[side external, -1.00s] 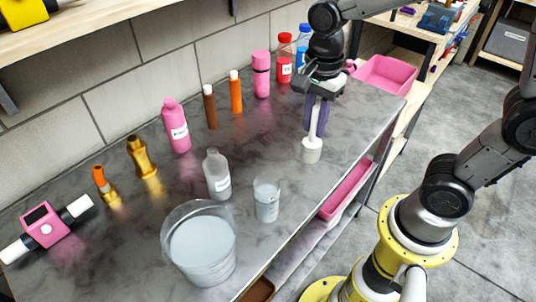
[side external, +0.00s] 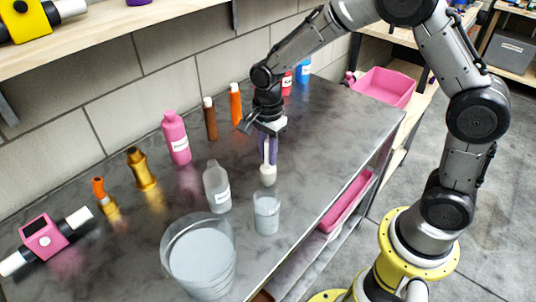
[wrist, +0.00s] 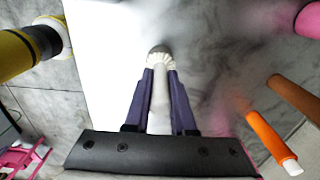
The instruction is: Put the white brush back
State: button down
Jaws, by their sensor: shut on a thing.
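The white brush (side external: 268,174) hangs head down from my gripper (side external: 268,150), in the side external view. Its pale round head is just above and behind a clear glass (side external: 267,212) of greyish liquid; I cannot tell whether they touch. In the wrist view the two purple fingers of my gripper (wrist: 160,88) are shut on the handle of the brush (wrist: 160,100), with the ribbed head beyond the fingertips. A large white area fills the middle of the wrist view, and I cannot tell what it is.
A large clear bucket (side external: 199,258) stands at the front. A clear labelled bottle (side external: 216,187) is left of the glass. A pink bottle (side external: 176,138), a brown tube (side external: 210,119) and an orange tube (side external: 236,104) stand along the wall. The bench right of the brush is clear.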

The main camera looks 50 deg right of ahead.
jog(key=shift+f, duration=0.35)
jog(key=shift+f, duration=0.1)
jog(key=c, duration=0.8)
grip_release()
jog(key=shift+f, duration=0.1)
jog(key=shift+o, duration=0.2)
